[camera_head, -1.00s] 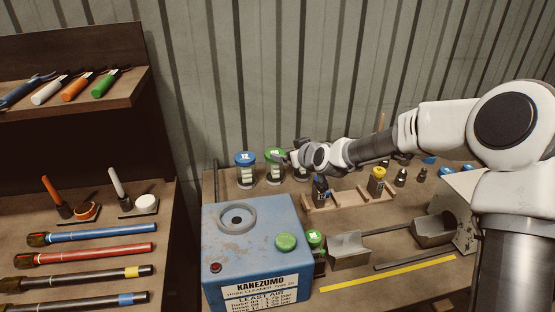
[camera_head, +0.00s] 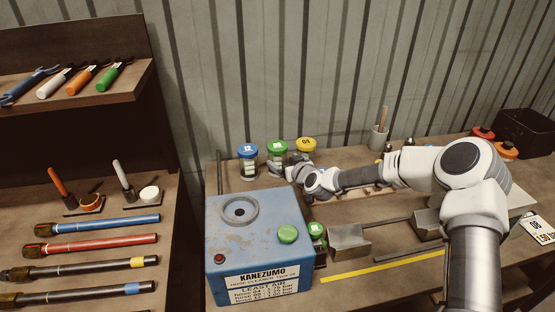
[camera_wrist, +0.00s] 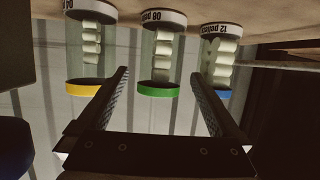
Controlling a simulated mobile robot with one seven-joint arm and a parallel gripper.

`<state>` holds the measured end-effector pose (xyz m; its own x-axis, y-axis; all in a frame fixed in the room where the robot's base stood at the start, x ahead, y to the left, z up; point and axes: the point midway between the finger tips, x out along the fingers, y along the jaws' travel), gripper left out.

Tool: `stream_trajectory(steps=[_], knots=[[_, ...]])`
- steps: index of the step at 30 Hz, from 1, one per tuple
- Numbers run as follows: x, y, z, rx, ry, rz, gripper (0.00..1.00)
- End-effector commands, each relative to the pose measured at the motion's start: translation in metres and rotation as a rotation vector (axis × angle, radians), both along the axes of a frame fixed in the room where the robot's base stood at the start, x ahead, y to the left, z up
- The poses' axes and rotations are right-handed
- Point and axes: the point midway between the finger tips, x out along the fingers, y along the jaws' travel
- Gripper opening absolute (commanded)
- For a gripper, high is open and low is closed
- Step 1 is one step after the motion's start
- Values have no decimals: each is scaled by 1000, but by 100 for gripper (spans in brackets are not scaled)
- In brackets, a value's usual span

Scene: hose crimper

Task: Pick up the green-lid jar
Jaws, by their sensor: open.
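The green-lid jar (camera_head: 277,148) stands in a row at the back of the bench, between a blue-lid jar (camera_head: 248,160) and a yellow-lid jar (camera_head: 306,145). It is clear, with pale pieces inside. My gripper (camera_head: 286,165) is at the front of this jar and hides part of its lower body. In the wrist view, which is upside down, the green-lid jar (camera_wrist: 160,60) appears centred between the two open fingers of my gripper (camera_wrist: 159,75). The fingers show no contact with it. The yellow-lid jar (camera_wrist: 92,45) and blue-lid jar (camera_wrist: 219,55) show outside the fingers.
A blue cleaner box (camera_head: 260,250) with a green button (camera_head: 288,234) stands in front of the jars. Metal blocks (camera_head: 349,240) and a yellow strip (camera_head: 378,267) lie to the right.

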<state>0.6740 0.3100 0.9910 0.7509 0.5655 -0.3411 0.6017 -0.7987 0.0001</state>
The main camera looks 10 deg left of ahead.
Motion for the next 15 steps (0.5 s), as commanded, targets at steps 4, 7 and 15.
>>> stream_trajectory(steps=[4,7,15], knots=[[5,4,-3,0,1,0,100],[9,7,-4,1,2,-1,100],[34,27,-16,1,2,0,100]])
